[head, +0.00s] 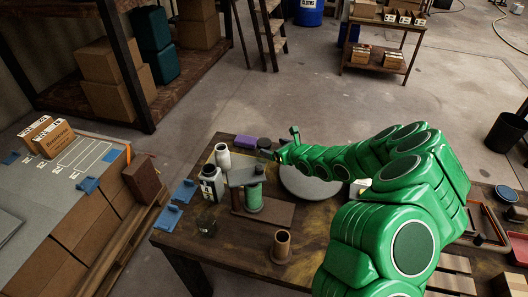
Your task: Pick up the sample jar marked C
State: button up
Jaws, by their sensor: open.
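My green arm reaches in from the right. My gripper (284,147) is at its far end, open, above the back of the wooden table (185,240), with nothing seen between its fingers. Left of it stand a pale bottle (222,156) and a white jar with a dark lid and label (211,182). A dark, glassy jar (206,223) stands nearer the front. A green cylinder (254,196) stands at a grey-topped stand (238,178). No letter C is readable on any of these, so I cannot tell which is the sample jar.
A brown cup (281,248) stands near the table's front. A large grey disc (310,183) lies below my arm. Blue holders (170,216) are at the left edge; a purple block (245,142) is at the back. A grey-topped bench (35,190) stands left, beyond a gap.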

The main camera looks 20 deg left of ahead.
aim_at(265, 142)
jog(key=shift+r+x, duration=0.15)
jog(key=shift+x, duration=1.6)
jog(key=shift+r+x, duration=0.2)
jog(key=shift+x, duration=1.6)
jog(key=shift+w, duration=0.1)
jog(key=c, duration=1.1)
